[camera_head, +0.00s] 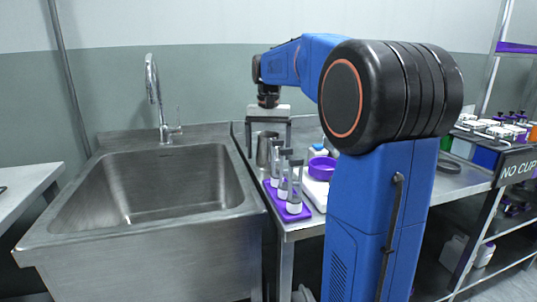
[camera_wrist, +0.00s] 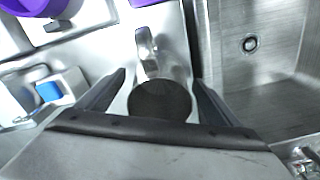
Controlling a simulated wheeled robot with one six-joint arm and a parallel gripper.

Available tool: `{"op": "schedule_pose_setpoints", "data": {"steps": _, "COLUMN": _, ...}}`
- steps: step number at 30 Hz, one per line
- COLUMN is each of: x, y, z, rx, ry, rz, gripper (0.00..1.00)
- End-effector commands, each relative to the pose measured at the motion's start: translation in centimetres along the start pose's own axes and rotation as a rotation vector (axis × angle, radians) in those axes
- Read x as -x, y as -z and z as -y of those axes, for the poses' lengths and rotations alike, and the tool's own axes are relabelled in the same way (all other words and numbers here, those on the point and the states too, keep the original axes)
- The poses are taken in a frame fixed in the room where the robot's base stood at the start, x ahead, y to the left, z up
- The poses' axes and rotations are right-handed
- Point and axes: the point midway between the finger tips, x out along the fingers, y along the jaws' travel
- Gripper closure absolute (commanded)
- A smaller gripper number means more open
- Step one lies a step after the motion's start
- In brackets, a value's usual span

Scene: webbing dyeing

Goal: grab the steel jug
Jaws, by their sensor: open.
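The steel jug (camera_head: 264,152) stands upright on the steel counter, just right of the sink. In the wrist view its round dark mouth (camera_wrist: 160,101) faces the camera, with its pale metal handle (camera_wrist: 147,52) pointing away from the palm. My gripper (camera_head: 269,148) points down over the jug, with one finger on each side. In the wrist view my gripper (camera_wrist: 160,80) is open, and gaps show between the jug and both fingers. The jug's lower part is partly hidden by bottles in the head view.
Several grey-capped bottles (camera_head: 295,190) stand in a purple tray (camera_head: 280,209) close in front of the jug. A purple bowl (camera_head: 322,168) sits on a white device to the right. The deep sink (camera_head: 150,190) with its tall tap (camera_head: 153,85) lies left.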

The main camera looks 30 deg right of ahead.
Motion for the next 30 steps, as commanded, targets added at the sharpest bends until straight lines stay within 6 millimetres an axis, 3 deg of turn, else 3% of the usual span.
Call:
{"op": "schedule_pose_setpoints", "data": {"steps": 3, "x": 0.0, "y": 0.0, "z": 0.0, "rx": 0.0, "ry": 0.0, "rz": 0.0, "gripper": 0.14}}
{"op": "schedule_pose_setpoints", "data": {"steps": 10, "x": 0.0, "y": 0.0, "z": 0.0, "rx": 0.0, "ry": 0.0, "rz": 0.0, "gripper": 0.67}}
{"op": "schedule_pose_setpoints", "data": {"steps": 22, "x": 0.3, "y": 0.0, "z": 0.0, "rx": 0.0, "ry": 0.0, "rz": 0.0, "gripper": 0.67}}
{"op": "schedule_pose_setpoints", "data": {"steps": 30, "x": 1.6, "y": 0.0, "z": 0.0, "rx": 0.0, "ry": 0.001, "rz": -0.002, "gripper": 0.67}}
